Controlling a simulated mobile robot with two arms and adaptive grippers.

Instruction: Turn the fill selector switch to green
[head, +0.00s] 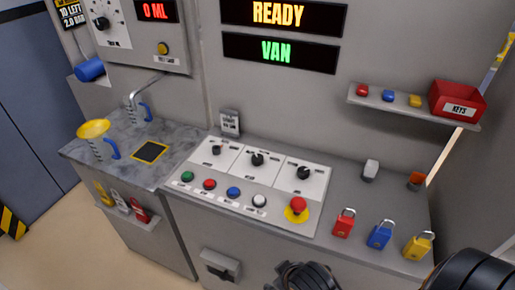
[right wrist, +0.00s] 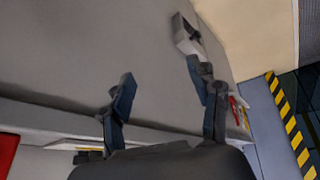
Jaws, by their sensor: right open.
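The console panel (head: 231,190) holds three dark rotary knobs: a left knob (head: 216,149), a middle knob (head: 257,159) and a right knob (head: 303,172). Their labels are too small to read, so I cannot tell which is the fill selector. Another black knob (head: 101,22) is on the wall unit at upper left. My right gripper shows in the right wrist view (right wrist: 165,88), open and empty, its fingers apart before a grey surface. In the head view, dark parts of my right arm are at the bottom edge, below the panel. My left gripper is out of view.
Below the knobs are several push buttons (head: 233,193) and a red emergency button (head: 299,204). Red (head: 343,226), blue (head: 379,236) and yellow (head: 417,248) padlocks stand at right. Wall displays read READY (head: 278,14) and VAN (head: 277,52).

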